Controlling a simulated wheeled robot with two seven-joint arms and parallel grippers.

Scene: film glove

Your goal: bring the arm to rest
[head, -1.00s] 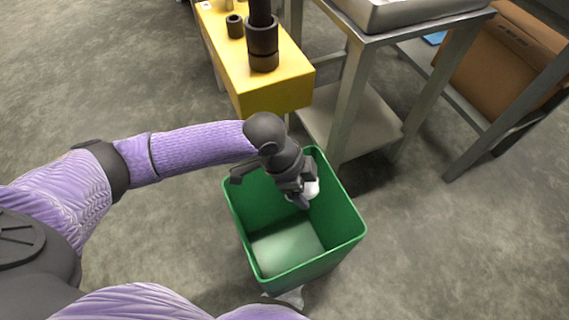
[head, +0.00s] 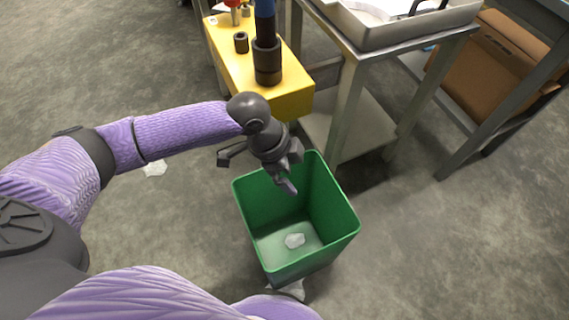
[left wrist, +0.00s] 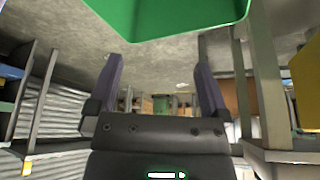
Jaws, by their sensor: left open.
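My left gripper (head: 290,178) is above the back part of the green bin (head: 341,226) in the head view. Its jaws are apart with nothing between them; the open fingers also show in the left wrist view (left wrist: 163,85). A white crumpled piece (head: 294,241) lies on the bin's floor, below and apart from the gripper. The green bin's edge shows at the top of the left wrist view (left wrist: 170,15). My right gripper is not in view.
A yellow block (head: 290,103) with dark cylinders stands behind the bin. A metal table (head: 345,100) with a tray (head: 400,32) is at the back right, near a brown box (head: 492,65). White scraps (head: 154,168) lie on the floor, one by the bin's front.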

